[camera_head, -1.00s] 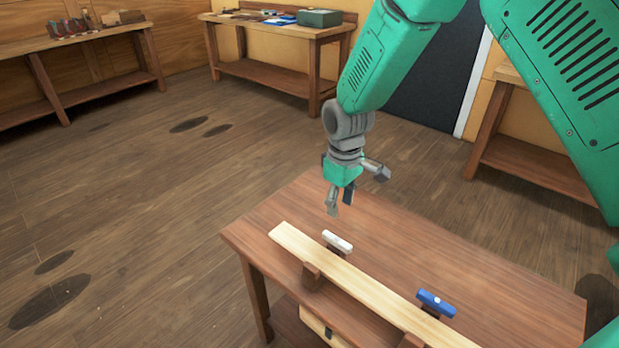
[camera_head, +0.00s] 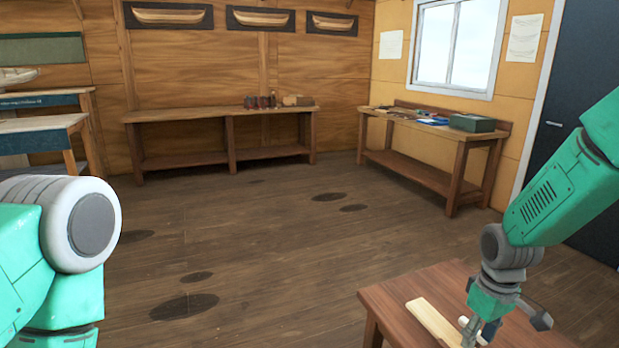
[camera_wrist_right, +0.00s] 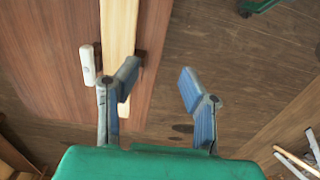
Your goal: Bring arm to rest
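My right arm reaches in at the right of the head view, with its gripper (camera_head: 482,334) low over the wooden table (camera_head: 385,297). In the right wrist view this gripper (camera_wrist_right: 158,85) is open, its two blue-grey fingers wide apart with nothing between them. A pale board (camera_wrist_right: 118,28) lies on the table just left of the fingers, and a white-handled piece (camera_wrist_right: 88,64) sits beside the board.
A long workbench (camera_head: 225,112) stands along the back wall, and another bench (camera_head: 425,122) with a green box (camera_head: 472,123) stands under the window. Part of a bench (camera_head: 40,125) shows at the left. The wooden floor (camera_head: 270,245) between is clear.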

